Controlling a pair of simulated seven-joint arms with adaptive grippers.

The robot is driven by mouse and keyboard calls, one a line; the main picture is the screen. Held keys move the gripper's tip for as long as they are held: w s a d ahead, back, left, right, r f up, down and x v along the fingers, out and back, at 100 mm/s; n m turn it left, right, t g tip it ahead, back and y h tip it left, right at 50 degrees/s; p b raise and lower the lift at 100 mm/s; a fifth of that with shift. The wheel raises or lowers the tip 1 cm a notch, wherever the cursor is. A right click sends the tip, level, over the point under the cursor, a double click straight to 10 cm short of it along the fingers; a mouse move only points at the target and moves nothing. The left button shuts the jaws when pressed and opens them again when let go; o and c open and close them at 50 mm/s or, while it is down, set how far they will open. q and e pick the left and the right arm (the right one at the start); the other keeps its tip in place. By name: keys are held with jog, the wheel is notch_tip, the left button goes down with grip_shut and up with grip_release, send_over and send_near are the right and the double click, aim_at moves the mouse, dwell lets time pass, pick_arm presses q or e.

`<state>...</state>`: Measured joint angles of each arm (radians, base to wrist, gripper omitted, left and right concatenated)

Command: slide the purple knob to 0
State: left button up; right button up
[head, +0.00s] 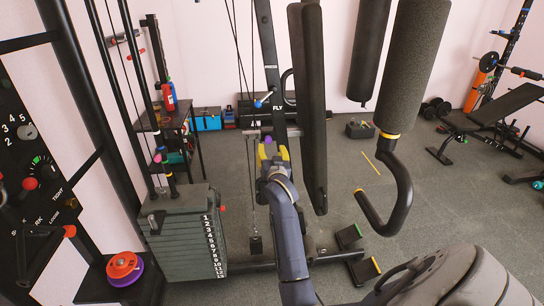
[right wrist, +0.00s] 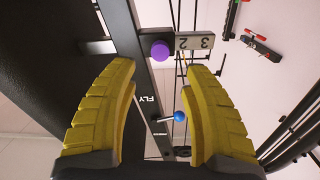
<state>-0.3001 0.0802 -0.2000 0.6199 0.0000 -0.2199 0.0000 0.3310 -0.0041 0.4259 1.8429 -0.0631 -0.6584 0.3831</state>
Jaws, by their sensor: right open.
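The purple knob (head: 268,139) sits by the upright post marked FLY (head: 264,30), just beyond my right gripper (head: 271,151). In the right wrist view the purple knob (right wrist: 160,50) shows at the end of a pale number plate (right wrist: 194,42). The numerals 3 and 2 are readable there, upside down; no 0 can be read. My right gripper (right wrist: 162,68) has its two yellow fingers spread, with the knob ahead between their tips and not gripped. My left gripper is not in view.
A numbered weight stack (head: 184,230) stands to the left. A black pad (head: 309,100) and a hanging grey roller with a handle (head: 412,70) are close on the right. Open floor lies beyond.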

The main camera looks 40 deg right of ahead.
jog(key=shift+v, duration=1.4)
